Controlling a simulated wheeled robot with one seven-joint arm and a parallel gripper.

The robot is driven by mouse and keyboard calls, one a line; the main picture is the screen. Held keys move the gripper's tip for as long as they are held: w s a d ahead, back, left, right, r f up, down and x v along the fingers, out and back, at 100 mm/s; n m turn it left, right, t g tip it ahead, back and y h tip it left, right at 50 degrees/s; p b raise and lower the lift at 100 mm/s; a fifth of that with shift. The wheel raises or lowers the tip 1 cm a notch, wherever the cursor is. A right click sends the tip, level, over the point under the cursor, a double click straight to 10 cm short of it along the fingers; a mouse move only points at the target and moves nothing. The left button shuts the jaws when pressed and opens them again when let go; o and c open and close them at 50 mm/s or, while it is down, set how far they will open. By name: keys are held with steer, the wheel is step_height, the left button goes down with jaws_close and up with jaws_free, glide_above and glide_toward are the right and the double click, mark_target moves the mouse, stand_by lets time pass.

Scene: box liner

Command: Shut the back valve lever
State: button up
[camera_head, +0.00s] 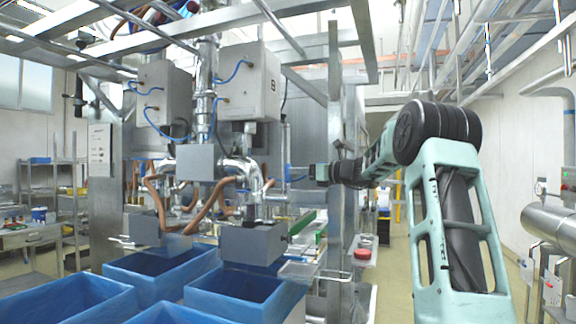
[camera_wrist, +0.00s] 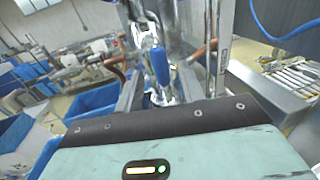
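A blue lever handle (camera_wrist: 160,66) shows in the wrist view, in front of shiny valve pipework. It lies between the two fingers of my gripper (camera_wrist: 172,88) in the picture. The fingers are apart, with visible space around the handle; I cannot tell whether either one touches it. In the head view my gripper (camera_head: 293,172) reaches left from the arm toward the pipework beside the steel post. A small bit of blue shows at its fingertips there, and the rest of the valve is hidden or too small to make out.
Steel pipes with brown hoses (camera_head: 198,205) and grey filling heads (camera_head: 252,243) stand left of my gripper. Blue lined boxes (camera_head: 160,271) stand below them. A vertical steel post (camera_head: 336,235) rises close to my gripper. The aisle floor at right has some free room.

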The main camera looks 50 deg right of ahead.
mark_target(288, 183)
steer(key=w+p, duration=0.1)
steer(key=w, duration=0.1)
steer(key=w+a, duration=0.1)
steer(key=w, duration=0.2)
steer(key=shift+p, duration=0.35)
jaws_close()
